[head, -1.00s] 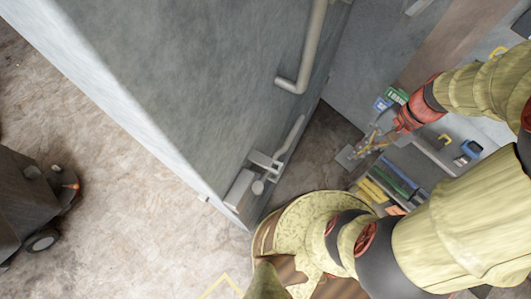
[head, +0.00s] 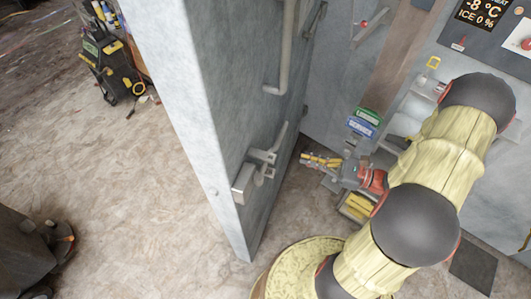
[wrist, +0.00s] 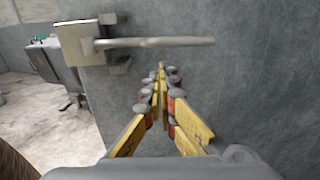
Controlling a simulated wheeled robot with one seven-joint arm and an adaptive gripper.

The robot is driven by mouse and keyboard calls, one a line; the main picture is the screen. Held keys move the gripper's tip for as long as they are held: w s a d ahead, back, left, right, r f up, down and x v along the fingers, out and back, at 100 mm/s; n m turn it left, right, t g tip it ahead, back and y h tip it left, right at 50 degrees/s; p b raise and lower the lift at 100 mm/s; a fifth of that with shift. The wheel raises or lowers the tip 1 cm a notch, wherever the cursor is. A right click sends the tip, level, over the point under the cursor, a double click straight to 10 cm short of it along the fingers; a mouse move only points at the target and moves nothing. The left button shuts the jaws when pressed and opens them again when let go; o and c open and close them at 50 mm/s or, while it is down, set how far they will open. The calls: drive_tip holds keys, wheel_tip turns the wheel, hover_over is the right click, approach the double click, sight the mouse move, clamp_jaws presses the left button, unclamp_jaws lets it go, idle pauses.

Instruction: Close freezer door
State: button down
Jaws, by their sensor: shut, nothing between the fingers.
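The freezer door (head: 235,110) is a thick grey panel standing open in the head view, its edge toward the lower left. A lever handle with a latch block (head: 262,165) is low on its right face, below a long vertical pipe handle (head: 285,50). My gripper (head: 308,160) is right of the latch, shut and empty, its yellow fingers pointing left at the door face. In the wrist view the door face (wrist: 240,75) fills most of the picture, and the lever handle (wrist: 150,43) lies above my gripper (wrist: 160,85). Whether the fingertips touch the door I cannot tell.
A freezer wall with a display panel (head: 487,15) and blue and green boxes (head: 363,128) is at the right. A dark cart (head: 30,240) stands lower left and a tool cart (head: 112,60) upper left. The floor (head: 140,190) left of the door is clear.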

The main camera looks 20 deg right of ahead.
approach(259, 146)
drive_tip(key=x, duration=0.5)
drive_tip(key=shift+s+a+r, duration=0.1)
drive_tip(key=shift+x, duration=0.9)
